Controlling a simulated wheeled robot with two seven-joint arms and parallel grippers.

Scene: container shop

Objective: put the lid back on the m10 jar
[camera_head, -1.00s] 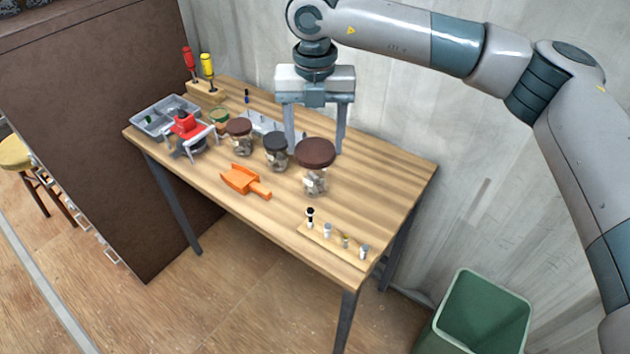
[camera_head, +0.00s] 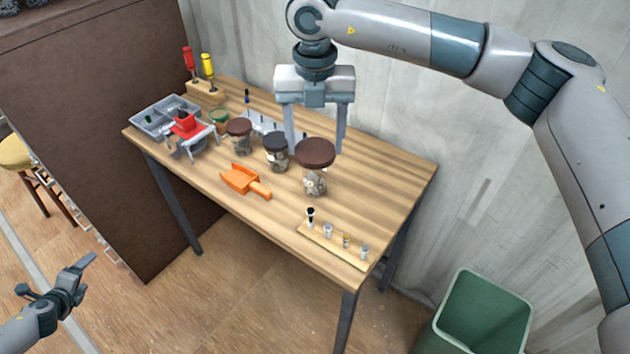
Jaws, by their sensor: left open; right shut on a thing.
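Three lidded glass jars stand in a row on the workbench. The right-hand jar (camera_head: 314,184) holds grey pieces and has a wide brown lid (camera_head: 315,152) over its mouth. My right gripper (camera_head: 315,148) points down there, shut on this lid, one finger at each side. I cannot tell whether the lid rests fully on the rim. The middle jar (camera_head: 276,158) has a black lid and the left jar (camera_head: 240,142) a brown one. No jar label is readable, so I cannot tell which is m10. My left gripper (camera_head: 57,278) is open and empty at the lower left, away from the bench.
An orange scoop (camera_head: 243,181) lies before the jars. A strip with small vials (camera_head: 333,243) lies at the bench's front right. A red-topped device (camera_head: 187,130), a grey tray (camera_head: 147,123) and screwdrivers (camera_head: 207,66) crowd the left end. The bench's right side is clear. A green bin (camera_head: 483,318) stands below.

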